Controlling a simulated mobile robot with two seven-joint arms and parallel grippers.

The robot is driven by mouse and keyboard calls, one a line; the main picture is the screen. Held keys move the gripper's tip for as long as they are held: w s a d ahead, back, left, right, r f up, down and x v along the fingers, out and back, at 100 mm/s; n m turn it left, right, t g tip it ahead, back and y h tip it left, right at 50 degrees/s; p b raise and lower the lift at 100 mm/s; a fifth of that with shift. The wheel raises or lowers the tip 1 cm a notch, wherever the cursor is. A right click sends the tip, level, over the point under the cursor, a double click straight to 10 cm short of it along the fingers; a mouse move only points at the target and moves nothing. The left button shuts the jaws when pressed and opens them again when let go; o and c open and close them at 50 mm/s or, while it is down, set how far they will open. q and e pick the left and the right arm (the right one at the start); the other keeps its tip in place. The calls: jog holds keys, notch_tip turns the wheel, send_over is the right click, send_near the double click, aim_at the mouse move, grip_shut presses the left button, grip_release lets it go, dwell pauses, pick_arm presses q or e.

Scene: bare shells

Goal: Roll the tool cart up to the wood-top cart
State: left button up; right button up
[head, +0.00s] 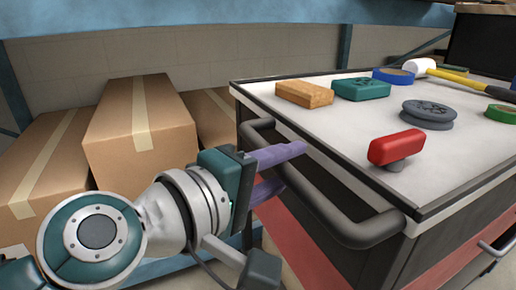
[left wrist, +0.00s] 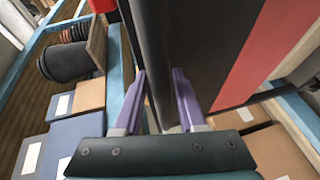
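The tool cart (head: 340,125) has a pale grey top with a dark rim, dark sides and red drawer fronts. Its dark bar handle (head: 345,228) runs along the near left end. My left gripper (head: 288,167) is at this handle, with purple fingers either side of the bar. In the left wrist view the fingers (left wrist: 160,80) stand apart, with a dark surface between and beyond them; I cannot tell whether they touch the bar. The wood-top cart (head: 482,42) shows partly at the top right, dark-bodied with a brown top edge. My right gripper is not in view.
On the tool cart lie a sponge-like orange block (head: 304,93), a teal block (head: 361,88), a red-topped object (head: 396,147), a grey disc (head: 428,115), tape rolls and a mallet (head: 418,67). Cardboard boxes (head: 140,130) on a blue-framed rack stand behind and left of my arm.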

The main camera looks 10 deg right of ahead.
pick_arm(q)
jog(key=shift+o, duration=1.2)
jog(key=shift+a, duration=0.1)
jog(key=p+v, duration=0.2)
jog(key=v, duration=0.7)
jog(key=shift+s+a+p, duration=0.25)
jog(key=shift+s+p, duration=0.05)
